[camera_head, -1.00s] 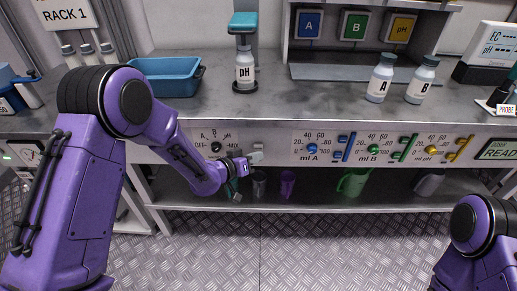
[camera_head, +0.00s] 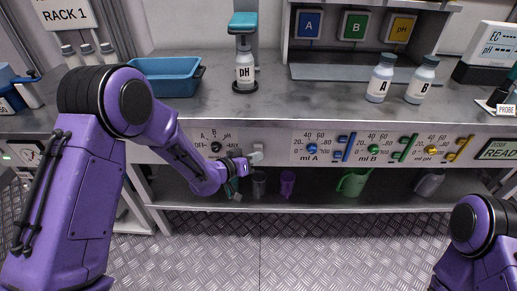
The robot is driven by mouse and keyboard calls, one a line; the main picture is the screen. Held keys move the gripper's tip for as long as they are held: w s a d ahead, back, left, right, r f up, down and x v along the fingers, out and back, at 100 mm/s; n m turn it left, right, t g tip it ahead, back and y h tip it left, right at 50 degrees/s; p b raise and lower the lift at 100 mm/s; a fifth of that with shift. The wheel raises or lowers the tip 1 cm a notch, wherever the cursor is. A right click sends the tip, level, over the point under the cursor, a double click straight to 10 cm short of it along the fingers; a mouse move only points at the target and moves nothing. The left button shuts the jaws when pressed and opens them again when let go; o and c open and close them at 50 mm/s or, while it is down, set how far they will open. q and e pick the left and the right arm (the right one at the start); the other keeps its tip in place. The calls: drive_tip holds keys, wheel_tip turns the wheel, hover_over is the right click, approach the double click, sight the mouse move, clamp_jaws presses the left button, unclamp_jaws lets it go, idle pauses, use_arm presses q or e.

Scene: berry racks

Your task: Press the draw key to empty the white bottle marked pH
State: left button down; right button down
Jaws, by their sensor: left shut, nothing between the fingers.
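The white bottle marked pH (camera_head: 245,72) stands upright on the small dark stand under the teal-topped dispenser (camera_head: 243,22). My left gripper (camera_head: 256,157) is at the counter's front panel, just right of the dark selector knob (camera_head: 216,147) marked A, B, pH. It is shut and holds nothing. The draw key cannot be made out apart from the gripper; the wrist and fingers cover that part of the panel. I cannot tell whether the fingers touch the panel. My right gripper is out of view; only part of my right arm shows at lower right.
White bottles A (camera_head: 380,78) and B (camera_head: 422,80) stand on the counter at right. A blue bin (camera_head: 166,78) is at left. Panel dials are blue (camera_head: 312,149), green (camera_head: 373,149) and yellow (camera_head: 431,150). Several cups and a green jug (camera_head: 354,183) sit on the shelf below.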

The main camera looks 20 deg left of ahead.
use_arm(q)
drive_tip(key=shift+w, duration=0.1)
drive_tip(key=shift+w+a, duration=0.15)
drive_tip(key=shift+w, duration=0.15)
drive_tip(key=shift+w+a, duration=0.1)
drive_tip(key=shift+w, duration=0.35)
idle(0.7)
drive_tip(key=shift+s, duration=0.1)
drive_tip(key=shift+s+d+p, duration=0.25)
drive_tip(key=shift+s+p, duration=0.2)
drive_tip(key=shift+s, duration=0.3)
drive_tip(key=s, duration=0.2)
drive_tip(key=s+d, duration=0.1)
drive_tip(key=s, duration=0.1)
drive_tip(key=shift+s+d+p, duration=0.2)
drive_tip(key=shift+s+p, duration=0.2)
